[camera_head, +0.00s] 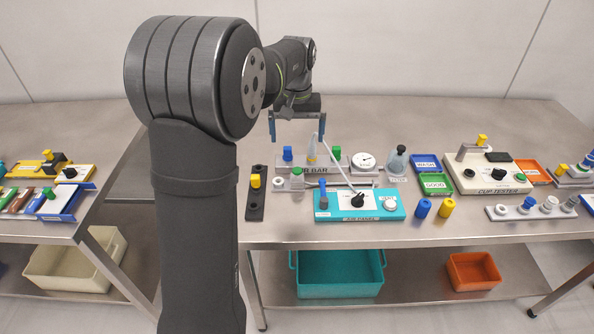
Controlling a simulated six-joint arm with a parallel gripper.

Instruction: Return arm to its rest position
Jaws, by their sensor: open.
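My gripper (297,127) hangs over the back left part of the main steel table (430,118), with two blue fingers spread apart and nothing between them. It is above and behind the air bar (308,168). My grey arm fills the left middle of the view and hides part of the left table and of the gap between the tables.
Blue (425,164) and green (436,184) trays and a cup tester (493,177) stand to the right. Bins sit underneath. The table's back is clear.

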